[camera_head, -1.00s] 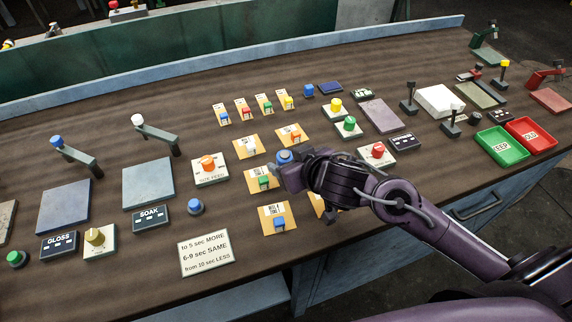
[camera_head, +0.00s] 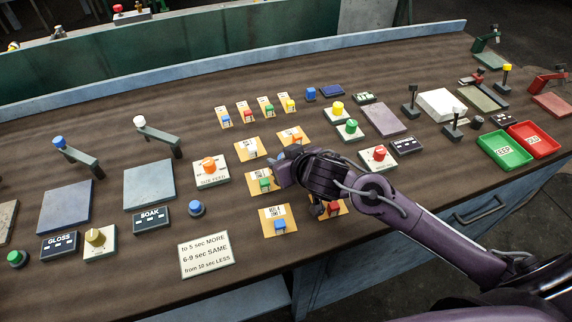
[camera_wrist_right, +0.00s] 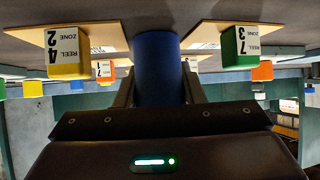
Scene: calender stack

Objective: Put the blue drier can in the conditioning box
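The blue drier can (camera_wrist_right: 158,72) is a plain blue cylinder. In the right wrist view it stands between the two fingers of my right gripper (camera_wrist_right: 158,92), which lie close against its sides. In the head view only a small blue part of the can (camera_head: 293,149) shows behind my right gripper (camera_head: 285,168), which is over the reel zone cards in the middle of the table. I cannot tell whether the can touches the table. No container here is readably marked as the conditioning box. My left gripper is out of view.
Reel cards with coloured blocks surround the gripper, including a green block (camera_head: 265,184), a blue block (camera_head: 280,226) and a red block (camera_head: 333,208). A size feed button (camera_head: 209,166) is to the left. A green tray (camera_head: 505,150) and a red tray (camera_head: 537,138) stand at the right.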

